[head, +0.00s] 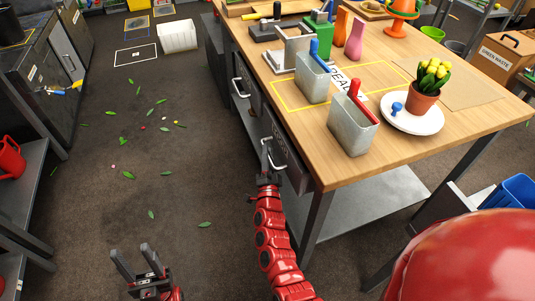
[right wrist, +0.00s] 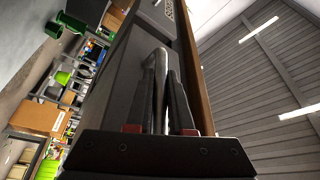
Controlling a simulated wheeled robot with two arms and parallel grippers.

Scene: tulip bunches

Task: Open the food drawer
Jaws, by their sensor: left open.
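The drawer with a label on its dark front (head: 287,153) is under the near end of the wooden workbench; its label is too small to read surely. Its front looks flush with the bench side. My right gripper (head: 268,178) is at this drawer's metal handle (head: 265,148). In the right wrist view the handle (right wrist: 157,62) passes between the two dark fingers of my right gripper (right wrist: 166,95), which are closed around it. My left gripper (head: 138,262) is open and empty, low over the floor at the bottom left.
A second drawer handle (head: 238,88) is farther along the bench. The bench top (head: 460,115) holds metal bins, a plate with potted yellow tulips (head: 425,90) and vases. The floor (head: 180,215) left of the drawers is open, with scattered leaves. Dark shelving stands at far left.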

